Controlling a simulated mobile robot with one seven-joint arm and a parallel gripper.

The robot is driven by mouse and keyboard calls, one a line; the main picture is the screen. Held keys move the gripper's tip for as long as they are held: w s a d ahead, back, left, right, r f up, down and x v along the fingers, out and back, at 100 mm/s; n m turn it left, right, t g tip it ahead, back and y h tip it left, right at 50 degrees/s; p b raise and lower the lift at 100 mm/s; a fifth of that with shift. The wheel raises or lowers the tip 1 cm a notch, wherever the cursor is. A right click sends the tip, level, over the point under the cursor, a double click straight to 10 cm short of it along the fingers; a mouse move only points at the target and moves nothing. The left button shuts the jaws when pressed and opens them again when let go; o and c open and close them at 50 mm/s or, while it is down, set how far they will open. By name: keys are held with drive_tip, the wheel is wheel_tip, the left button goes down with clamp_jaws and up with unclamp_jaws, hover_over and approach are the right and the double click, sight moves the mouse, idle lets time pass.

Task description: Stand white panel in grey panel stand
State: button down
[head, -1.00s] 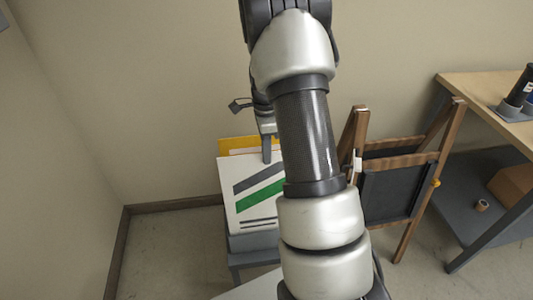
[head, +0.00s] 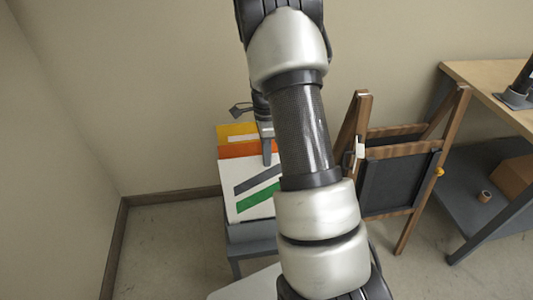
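The white panel (head: 245,204), with a grey and a green diagonal stripe, stands nearly upright with its lower edge hidden in the grey panel stand (head: 250,236). An orange panel (head: 232,150) and a yellow panel (head: 230,131) show behind it. My gripper (head: 267,158) is at the white panel's top edge, with one finger visible in front of its face. It appears shut on that edge; the other finger is hidden. My arm covers the right part of the panel and stand.
A wooden easel with a black board (head: 396,184) stands close to the right of my arm. Farther right is a wood-topped workbench (head: 490,80) with a tape roll (head: 485,196) on its grey lower shelf. Walls close off the left and back; the floor at left (head: 165,245) is clear.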

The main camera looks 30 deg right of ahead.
drive_tip(key=shift+s+f+b, duration=0.15)
drive_tip(key=shift+f+b, duration=0.55)
drive_tip(key=shift+f, duration=0.75)
drive_tip(key=c, duration=1.9)
unclamp_jaws()
